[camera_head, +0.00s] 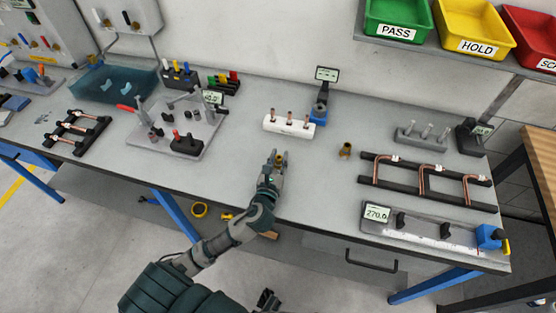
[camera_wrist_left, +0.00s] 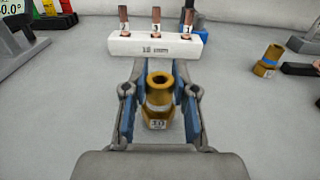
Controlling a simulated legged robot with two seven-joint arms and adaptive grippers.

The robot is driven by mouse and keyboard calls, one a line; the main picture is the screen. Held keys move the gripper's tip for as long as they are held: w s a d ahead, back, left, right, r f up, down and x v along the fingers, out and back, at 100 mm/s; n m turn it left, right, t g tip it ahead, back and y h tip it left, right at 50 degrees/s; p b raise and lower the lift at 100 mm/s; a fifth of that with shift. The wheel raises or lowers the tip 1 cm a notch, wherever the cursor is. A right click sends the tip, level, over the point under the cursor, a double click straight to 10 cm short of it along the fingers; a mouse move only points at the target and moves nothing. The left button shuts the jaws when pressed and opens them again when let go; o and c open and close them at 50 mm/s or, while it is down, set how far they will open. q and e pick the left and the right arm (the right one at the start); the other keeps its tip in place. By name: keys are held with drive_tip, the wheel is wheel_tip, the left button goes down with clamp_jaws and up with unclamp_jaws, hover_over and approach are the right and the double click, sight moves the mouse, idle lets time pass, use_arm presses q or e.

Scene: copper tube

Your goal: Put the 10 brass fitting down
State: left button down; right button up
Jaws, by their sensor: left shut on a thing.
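The brass fitting marked 10 (camera_wrist_left: 159,92) is upright between the fingers of my left gripper (camera_wrist_left: 160,85), which is shut on it. In the head view the fitting (camera_head: 279,160) shows at the tips of my left gripper (camera_head: 278,166), over the front middle of the table (camera_head: 315,185). I cannot tell whether its base touches the table. A second brass fitting (camera_head: 346,150) stands to the right, also seen in the left wrist view (camera_wrist_left: 268,61). My right gripper is not clearly visible.
A white block (camera_head: 288,124) with several copper pieces stands just beyond the gripper. A blue device (camera_head: 319,112) is behind it. A black rack with copper tubes (camera_head: 425,183) and a measuring rail (camera_head: 430,236) lie at right. A grey fixture plate (camera_head: 175,130) is at left.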

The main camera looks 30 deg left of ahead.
use_arm(q)
drive_tip(key=shift+d+f, duration=0.35)
drive_tip(key=shift+d, duration=0.1)
drive_tip(key=shift+d+r, duration=0.15)
drive_tip(key=shift+d, duration=0.3)
drive_tip(key=shift+a, duration=0.25)
drive_tip(key=c, duration=1.2)
unclamp_jaws()
drive_tip(key=shift+a+f, duration=0.25)
drive_tip(key=shift+a, duration=0.1)
drive_tip(key=shift+o, duration=1.4)
drive_tip(key=shift+a, duration=0.25)
drive_tip(key=shift+a+f, duration=0.1)
drive_tip(key=shift+a, duration=0.1)
drive_tip(key=shift+d+r, duration=0.25)
drive_tip(key=shift+d, duration=0.25)
drive_tip(key=v, duration=0.4)
drive_tip(key=shift+s+d, duration=0.2)
drive_tip(key=shift+d, duration=0.25)
drive_tip(key=v, duration=0.4)
drive_tip(key=a+v, duration=0.1)
drive_tip(key=v, duration=0.1)
drive_tip(key=shift+s+a+f, duration=0.1)
drive_tip(key=shift+s, duration=0.5)
drive_tip(key=shift+s+d, duration=0.2)
drive_tip(key=shift+d, duration=0.4)
use_arm(e)
drive_tip(key=shift+w+d, duration=0.15)
drive_tip(key=shift+d, duration=0.2)
